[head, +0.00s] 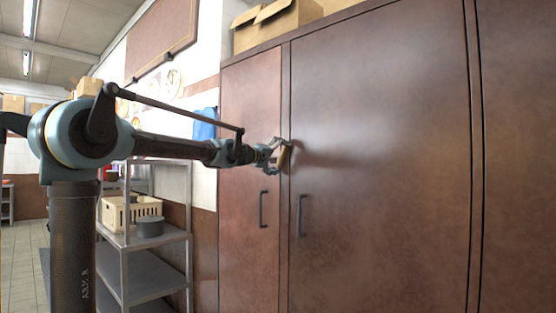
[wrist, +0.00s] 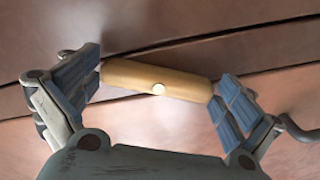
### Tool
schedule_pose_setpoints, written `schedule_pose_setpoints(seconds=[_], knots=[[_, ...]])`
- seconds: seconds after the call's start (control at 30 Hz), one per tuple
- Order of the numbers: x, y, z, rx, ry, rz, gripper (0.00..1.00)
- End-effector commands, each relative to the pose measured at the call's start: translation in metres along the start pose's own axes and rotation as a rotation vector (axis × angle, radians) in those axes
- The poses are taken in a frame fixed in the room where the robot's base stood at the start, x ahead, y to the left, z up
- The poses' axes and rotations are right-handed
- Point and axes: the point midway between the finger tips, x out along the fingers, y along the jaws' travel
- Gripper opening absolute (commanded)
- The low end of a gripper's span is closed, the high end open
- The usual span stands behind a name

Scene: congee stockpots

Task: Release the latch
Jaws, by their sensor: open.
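The latch is a tan wooden turn-piece (wrist: 135,76) with a pale round pivot, lying at a slant over the seam between two brown cabinet doors. In the head view the latch (head: 284,157) shows small at the seam, partly behind the fingers. My gripper (wrist: 158,90) is open around it, with a blue-padded finger by each end of the latch. The left pad is at or very near one end and the right pad at or near the other; I cannot tell whether they touch. In the head view my gripper (head: 276,156) is close to the door front.
Two door handles, a left one (head: 263,209) and a right one (head: 300,215), sit below the latch. Cardboard boxes (head: 275,22) stand on the cabinet.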

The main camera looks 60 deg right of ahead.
Motion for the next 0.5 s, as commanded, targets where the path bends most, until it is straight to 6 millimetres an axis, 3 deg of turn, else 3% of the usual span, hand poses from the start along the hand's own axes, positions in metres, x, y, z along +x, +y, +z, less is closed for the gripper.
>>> schedule_pose_setpoints(seconds=[0.07, 0.2, 0.23, 0.5], knots=[[-0.0001, 0.0, 0.0, 0.0, 0.0, 0.0, 1.0], [-0.0002, 0.0, 0.0001, 0.0, 0.0, 0.0, 0.7], [-0.0002, 0.0, 0.0, 0.0, 0.0, 0.0, 0.68], [-0.0003, -0.0005, -0.0001, -0.029, 0.0, 0.0, 0.68]])
